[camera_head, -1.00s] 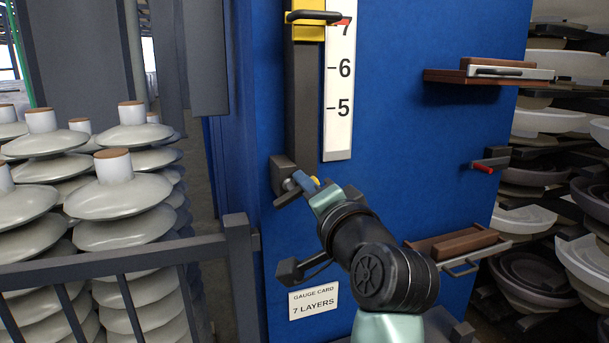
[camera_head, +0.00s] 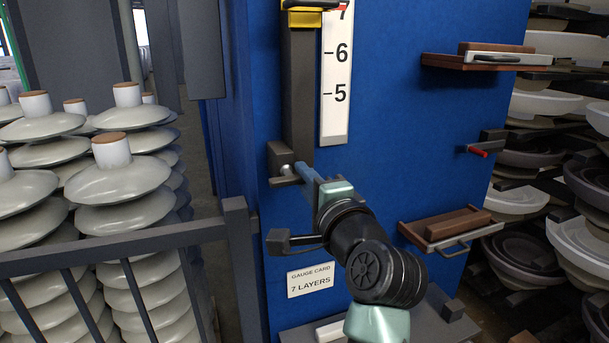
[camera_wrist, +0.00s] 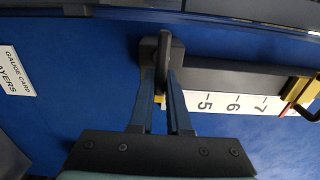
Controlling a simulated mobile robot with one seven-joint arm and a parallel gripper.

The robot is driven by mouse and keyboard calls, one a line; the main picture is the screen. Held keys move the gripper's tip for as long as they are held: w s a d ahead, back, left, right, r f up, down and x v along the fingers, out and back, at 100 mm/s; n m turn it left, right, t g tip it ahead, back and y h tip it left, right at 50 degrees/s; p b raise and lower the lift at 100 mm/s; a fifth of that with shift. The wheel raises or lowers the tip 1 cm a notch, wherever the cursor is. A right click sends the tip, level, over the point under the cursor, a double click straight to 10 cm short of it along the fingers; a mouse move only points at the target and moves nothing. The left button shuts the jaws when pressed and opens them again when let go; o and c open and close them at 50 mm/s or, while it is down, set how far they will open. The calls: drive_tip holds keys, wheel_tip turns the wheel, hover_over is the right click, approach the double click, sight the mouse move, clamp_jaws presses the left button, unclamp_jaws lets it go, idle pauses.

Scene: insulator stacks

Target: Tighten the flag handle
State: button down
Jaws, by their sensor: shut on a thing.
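The flag handle (camera_wrist: 163,60) is a dark, flat lever on a dark block at the lower end of the grey upright rail. The wrist view shows it edge-on between my fingertips. In the head view the block (camera_head: 280,158) shows with a light metal stub, and the lever is mostly hidden by my fingers. My gripper (camera_head: 299,173) reaches up and left to it, its blue fingers shut on the lever. The fingers also show in the wrist view (camera_wrist: 167,82). A small yellow part (camera_wrist: 158,99) shows by the left finger.
The rail (camera_head: 299,90) carries a yellow slider (camera_head: 302,19) beside a white scale (camera_head: 336,80). A gauge card (camera_head: 311,280) hangs below on the blue panel. A dark railing (camera_head: 120,246) and insulator stacks (camera_head: 118,185) stand left. Drawer-like trays (camera_head: 490,56) and a red-tipped lever (camera_head: 478,151) project right.

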drive_tip(key=shift+f, duration=0.1)
drive_tip(key=c, duration=0.9)
unclamp_jaws()
drive_tip(key=shift+b+v, duration=2.85)
drive_tip(key=shift+v, duration=3.7)
drive_tip(key=shift+w, duration=0.1)
